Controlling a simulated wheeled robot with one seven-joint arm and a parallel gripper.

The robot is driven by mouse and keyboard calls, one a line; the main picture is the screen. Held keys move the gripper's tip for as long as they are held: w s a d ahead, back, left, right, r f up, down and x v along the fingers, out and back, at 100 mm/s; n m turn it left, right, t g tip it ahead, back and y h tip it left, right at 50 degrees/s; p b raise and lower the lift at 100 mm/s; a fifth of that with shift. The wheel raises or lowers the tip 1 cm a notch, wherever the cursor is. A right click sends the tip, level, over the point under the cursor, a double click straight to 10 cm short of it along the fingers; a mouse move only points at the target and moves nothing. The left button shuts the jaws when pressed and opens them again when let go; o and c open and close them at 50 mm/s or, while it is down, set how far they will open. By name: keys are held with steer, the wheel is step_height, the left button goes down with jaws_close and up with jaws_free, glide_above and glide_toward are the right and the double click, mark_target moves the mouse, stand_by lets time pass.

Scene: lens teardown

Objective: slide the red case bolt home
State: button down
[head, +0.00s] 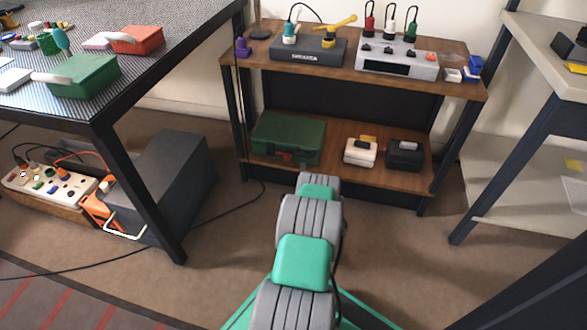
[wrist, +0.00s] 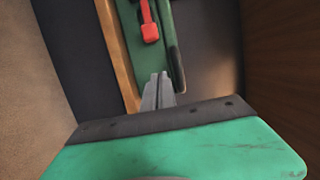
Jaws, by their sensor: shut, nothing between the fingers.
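The red case bolt (wrist: 149,28) shows at the top of the wrist view on the green case (wrist: 137,50). It has a thin bar and a wider block-shaped end. My gripper (wrist: 159,76) is shut and empty, its fingertips in front of the case, just below the red block and apart from it in the picture. In the head view the green case (head: 288,135) lies at the left of the lower wooden shelf.
A white box (head: 360,152) and a black box (head: 405,155) stand right of the case. The upper shelf (head: 255,69) is close above it. A shelf post (head: 239,140) stands left of it. A dark cabinet (head: 165,180) stands under the table at left.

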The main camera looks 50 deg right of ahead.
steer(key=w+b, duration=0.1)
steer(key=w, duration=0.4)
steer(key=shift+d+b, duration=0.1)
steer(key=shift+b, duration=0.2)
